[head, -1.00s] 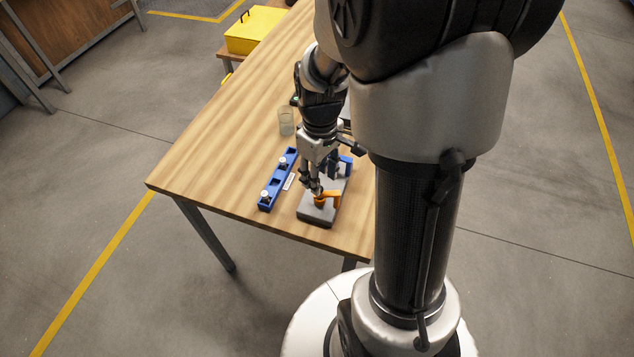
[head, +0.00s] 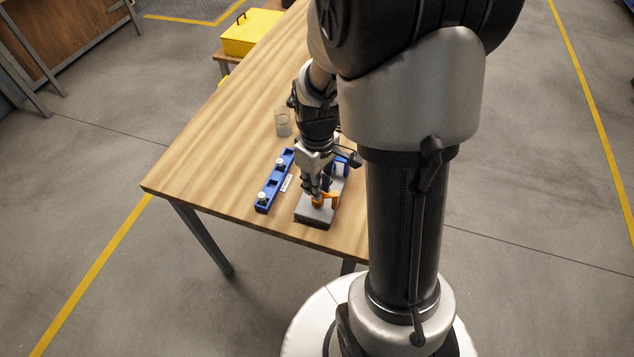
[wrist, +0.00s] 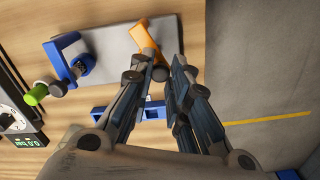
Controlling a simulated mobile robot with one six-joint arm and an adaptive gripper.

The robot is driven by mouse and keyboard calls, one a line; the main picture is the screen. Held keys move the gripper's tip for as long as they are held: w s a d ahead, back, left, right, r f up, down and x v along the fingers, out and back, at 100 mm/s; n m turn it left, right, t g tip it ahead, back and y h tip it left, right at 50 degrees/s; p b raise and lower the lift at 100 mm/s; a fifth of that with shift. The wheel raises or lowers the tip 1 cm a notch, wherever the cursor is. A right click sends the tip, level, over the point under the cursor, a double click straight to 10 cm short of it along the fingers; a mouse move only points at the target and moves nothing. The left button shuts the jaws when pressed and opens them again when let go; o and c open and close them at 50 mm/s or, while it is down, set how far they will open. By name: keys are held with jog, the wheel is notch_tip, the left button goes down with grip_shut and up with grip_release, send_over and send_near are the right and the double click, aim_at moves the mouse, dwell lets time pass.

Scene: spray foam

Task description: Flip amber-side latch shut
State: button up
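The amber latch (head: 329,198) sits on the front end of a grey base plate (head: 313,217). In the wrist view the amber lever (wrist: 146,42) lies just beyond my fingertips, and its dark rounded end shows close to them. My gripper (wrist: 161,70) points down at the amber end, with a narrow gap between its fingers and nothing visibly clamped. In the head view my gripper (head: 316,194) partly covers the latch. A blue latch bracket (wrist: 68,58) stands at the plate's other end. I cannot tell whether the fingers touch the amber lever.
A blue rack (head: 266,195) with white-topped pieces lies left of the plate. A clear cup (head: 283,123) stands farther back. The table's left part is clear.

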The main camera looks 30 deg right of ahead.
grip_shut()
jog(key=shift+w+d+r+m+p, duration=0.1)
jog(key=shift+w+d+m+p, duration=0.15)
jog(key=shift+m, duration=0.3)
jog(key=shift+w+m+p, duration=0.1)
jog(key=shift+m+p, duration=0.25)
jog(key=shift+m, duration=0.2)
jog(key=shift+w+d+m+p, duration=0.2)
jog(key=shift+m, duration=0.5)
jog(key=shift+w+d+m+p, duration=0.15)
jog(key=shift+w+d+m, duration=0.05)
jog(key=shift+m, duration=0.5)
jog(key=o, duration=0.6)
grip_release()
